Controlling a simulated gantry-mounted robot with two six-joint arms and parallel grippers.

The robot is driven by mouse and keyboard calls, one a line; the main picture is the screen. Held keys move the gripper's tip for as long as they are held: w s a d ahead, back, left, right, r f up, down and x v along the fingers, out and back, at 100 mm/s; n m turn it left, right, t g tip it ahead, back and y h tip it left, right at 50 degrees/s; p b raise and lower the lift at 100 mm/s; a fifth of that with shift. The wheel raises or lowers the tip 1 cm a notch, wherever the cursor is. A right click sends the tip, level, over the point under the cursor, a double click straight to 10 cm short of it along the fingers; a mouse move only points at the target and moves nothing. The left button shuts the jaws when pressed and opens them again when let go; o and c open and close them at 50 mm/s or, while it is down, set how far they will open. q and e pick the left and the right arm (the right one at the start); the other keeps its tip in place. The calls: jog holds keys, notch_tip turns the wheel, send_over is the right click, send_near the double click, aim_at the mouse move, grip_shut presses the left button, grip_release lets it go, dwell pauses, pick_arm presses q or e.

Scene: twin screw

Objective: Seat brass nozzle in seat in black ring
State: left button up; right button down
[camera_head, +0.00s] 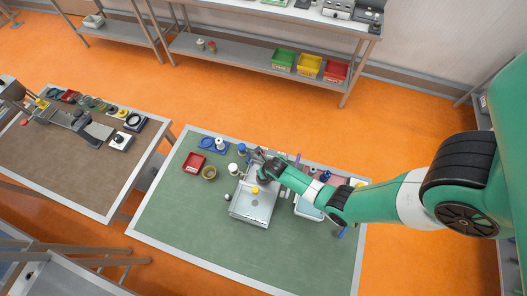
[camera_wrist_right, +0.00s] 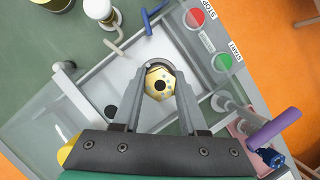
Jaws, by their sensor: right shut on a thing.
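The brass nozzle (camera_wrist_right: 159,82) is between my right gripper's fingertips in the right wrist view, its dark bore facing the camera. In the head view it is a small yellow spot (camera_head: 255,190) under my right gripper (camera_head: 258,185). My right gripper (camera_wrist_right: 160,72) is shut on it, over a pale tray-like fixture (camera_head: 242,216) with a grey frame. My left gripper is not in view.
A red STOP button (camera_wrist_right: 196,18) and green START button (camera_wrist_right: 222,62) sit beside the fixture. A red tray (camera_head: 193,162), a brass bowl (camera_head: 209,172) and a blue-capped bottle (camera_head: 241,149) stand left and behind. The front of the green mat (camera_head: 190,225) is clear.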

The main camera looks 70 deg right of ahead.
jog(key=shift+f, duration=0.15)
jog(key=shift+f+b, duration=0.7)
dwell(0.6)
grip_release()
dwell(0.3)
dwell(0.5)
